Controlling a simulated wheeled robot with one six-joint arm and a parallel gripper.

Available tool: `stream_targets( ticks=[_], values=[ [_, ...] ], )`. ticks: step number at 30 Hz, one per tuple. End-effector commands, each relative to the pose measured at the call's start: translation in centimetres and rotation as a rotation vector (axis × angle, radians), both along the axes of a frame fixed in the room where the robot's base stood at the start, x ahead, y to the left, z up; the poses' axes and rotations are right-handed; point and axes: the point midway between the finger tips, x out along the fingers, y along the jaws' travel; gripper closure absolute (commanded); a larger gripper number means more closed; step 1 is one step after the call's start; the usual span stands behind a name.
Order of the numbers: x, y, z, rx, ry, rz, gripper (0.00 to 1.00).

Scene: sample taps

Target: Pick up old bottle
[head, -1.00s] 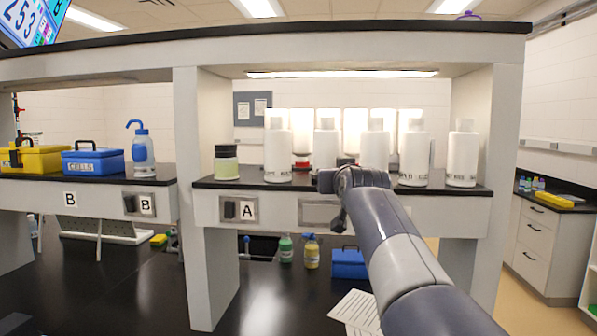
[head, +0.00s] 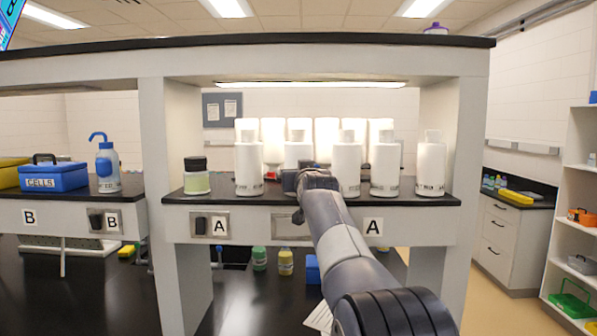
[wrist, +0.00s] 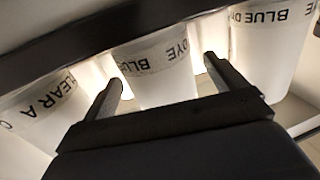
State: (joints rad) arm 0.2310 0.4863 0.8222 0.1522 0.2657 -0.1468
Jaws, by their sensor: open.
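Several white bottles stand upright in a row on the black-topped shelf: bottles (head: 249,165), (head: 298,150), (head: 346,168), (head: 385,168) and (head: 431,167). None carries a readable "old" mark, so I cannot tell which is the old bottle. My gripper (head: 296,178) is at the shelf's front edge, before the second bottle, whose lower part it hides. In the wrist view my gripper (wrist: 162,82) is open. A bottle marked "DYE" (wrist: 150,62) shows between its fingers in the picture; contact is not visible. A "BLUE" bottle (wrist: 268,40) and a "CLEAR A" bottle (wrist: 45,110) flank it.
A jar with a black lid (head: 196,176) stands left of the row. Upright panels and a low top (head: 300,55) enclose the bay. A blue box (head: 54,176) and a wash bottle (head: 107,168) stand further left. Small bottles (head: 285,262) sit on the lower bench.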

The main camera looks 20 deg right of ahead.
Motion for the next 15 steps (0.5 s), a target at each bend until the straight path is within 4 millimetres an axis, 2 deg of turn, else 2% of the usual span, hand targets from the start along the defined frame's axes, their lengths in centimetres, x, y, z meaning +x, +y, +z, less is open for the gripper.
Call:
stream_targets(
  ticks=[6,15],
  values=[
    [2.1,-0.4,0.2,0.000,0.000,0.000,0.09],
    [2.4,-0.4,0.0,0.000,-0.001,0.000,0.09]
  ],
)
